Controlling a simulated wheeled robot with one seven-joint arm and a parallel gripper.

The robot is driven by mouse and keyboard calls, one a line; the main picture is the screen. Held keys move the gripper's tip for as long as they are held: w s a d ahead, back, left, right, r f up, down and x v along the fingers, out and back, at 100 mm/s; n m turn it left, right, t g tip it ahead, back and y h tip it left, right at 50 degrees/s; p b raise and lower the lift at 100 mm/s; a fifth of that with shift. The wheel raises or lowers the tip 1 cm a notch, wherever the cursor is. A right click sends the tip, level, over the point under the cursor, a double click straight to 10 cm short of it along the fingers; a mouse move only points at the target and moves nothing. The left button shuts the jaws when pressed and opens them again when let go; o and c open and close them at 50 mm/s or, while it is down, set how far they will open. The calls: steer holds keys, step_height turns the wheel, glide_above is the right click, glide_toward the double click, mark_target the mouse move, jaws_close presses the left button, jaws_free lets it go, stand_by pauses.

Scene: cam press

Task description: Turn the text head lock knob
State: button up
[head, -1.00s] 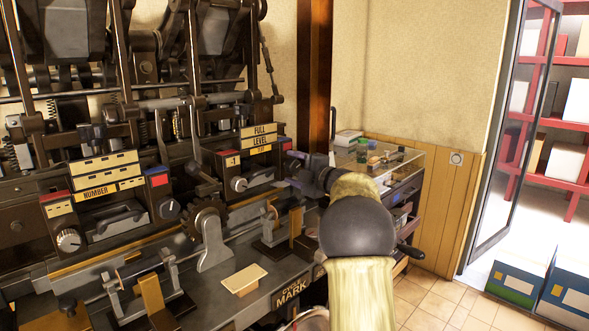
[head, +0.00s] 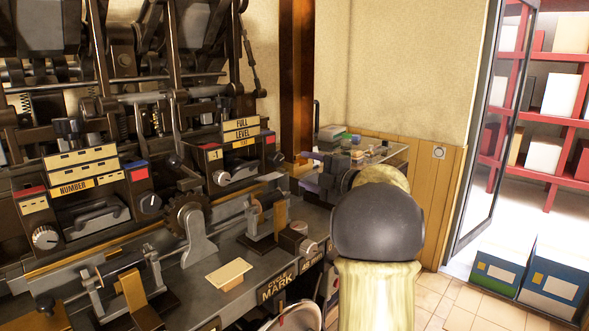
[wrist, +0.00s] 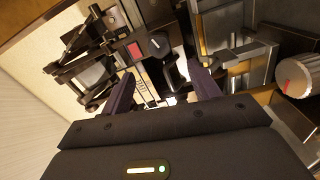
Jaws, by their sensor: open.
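The text head (head: 238,160), with yellow "FULL LEVEL" labels, is at the upper middle of the press. It carries a pale round dial (head: 221,178) and a small dark knob (head: 279,158) at its right side; I cannot tell for certain which is the lock knob. My gripper (head: 308,170) is open just right of the text head, fingers pointing at it. In the wrist view my gripper (wrist: 163,88) has its two dark fingers spread, with a dark rounded part (wrist: 171,72) showing between and beyond them. No contact is visible.
A grey knob with a red mark (wrist: 295,76) lies to the right in the wrist view. Below the text head are a roller (head: 266,207) and a cream block (head: 228,274). A side bench (head: 398,155) stands behind my arm.

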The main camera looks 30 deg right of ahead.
steer(key=v, duration=0.6)
stand_by(0.4)
